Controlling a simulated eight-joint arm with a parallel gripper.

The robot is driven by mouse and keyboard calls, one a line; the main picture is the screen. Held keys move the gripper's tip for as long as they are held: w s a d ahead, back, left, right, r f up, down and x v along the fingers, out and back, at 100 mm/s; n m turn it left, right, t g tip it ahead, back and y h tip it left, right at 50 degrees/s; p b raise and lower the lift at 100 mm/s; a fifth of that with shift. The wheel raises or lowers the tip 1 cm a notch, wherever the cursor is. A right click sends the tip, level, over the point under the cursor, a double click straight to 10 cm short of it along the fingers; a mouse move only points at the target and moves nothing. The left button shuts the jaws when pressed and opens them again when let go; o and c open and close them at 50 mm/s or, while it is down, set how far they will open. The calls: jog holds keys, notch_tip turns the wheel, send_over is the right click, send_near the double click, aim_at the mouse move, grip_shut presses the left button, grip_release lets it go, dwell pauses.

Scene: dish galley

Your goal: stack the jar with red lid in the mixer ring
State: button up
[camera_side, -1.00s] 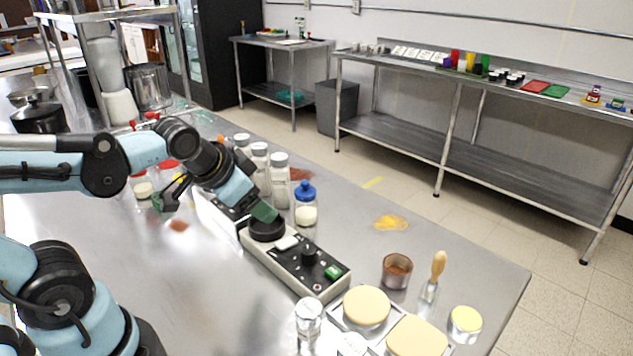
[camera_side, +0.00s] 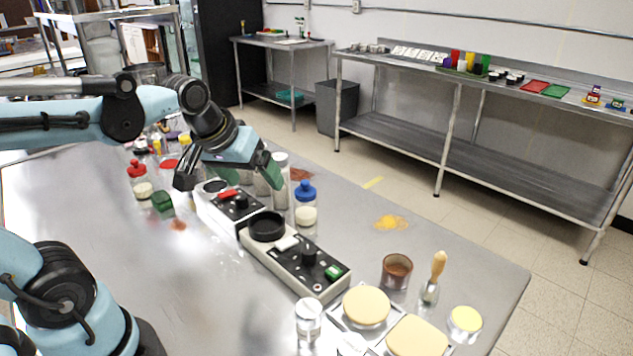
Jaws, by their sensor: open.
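The jar with red lid (camera_side: 139,182) stands upright on the steel table at the left, a clear jar with pale contents. The mixer ring (camera_side: 267,226) is a black ring on top of a long white unit with a black knob and a green switch. The ring looks empty. My gripper (camera_side: 230,183) is open, its two fingers apart, above a second white unit (camera_side: 222,208) behind the ring. It is to the right of the jar and apart from it. Nothing shows between the fingers.
A blue-lidded jar (camera_side: 306,207) stands right of the ring, beside white-capped bottles (camera_side: 281,184) partly hidden by my gripper. A green block (camera_side: 162,201) lies close to the red-lidded jar. A brown cup (camera_side: 397,271) and pale discs are at the front right. The left front table is clear.

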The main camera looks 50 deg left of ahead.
jog(key=w+a+r+n+g, duration=0.2)
jog(key=w+a+r+n, duration=0.1)
jog(key=a+n, duration=0.6)
jog(key=n+g+h, duration=0.1)
jog(key=n+g, duration=0.4)
jog(key=n, duration=1.6)
send_near(138, 167)
jog(key=shift+w+d+f+n+g, duration=0.1)
jog(key=shift+w+f+n+g, duration=0.2)
jog(key=shift+f, duration=0.2)
jog(key=shift+s+f, duration=0.1)
jog(key=shift+f, duration=0.25)
jog(key=f, duration=0.6)
jog(key=shift+s, duration=0.4)
jog(key=shift+s+a+f, duration=0.15)
jog(key=shift+f, duration=0.7)
jog(key=shift+s+a+f, duration=0.1)
jog(key=shift+s+f, duration=0.05)
jog(key=shift+f, duration=0.7)
jog(key=shift+s+a+f, duration=0.1)
jog(key=shift+a+f, duration=0.05)
jog(key=shift+f, duration=0.7)
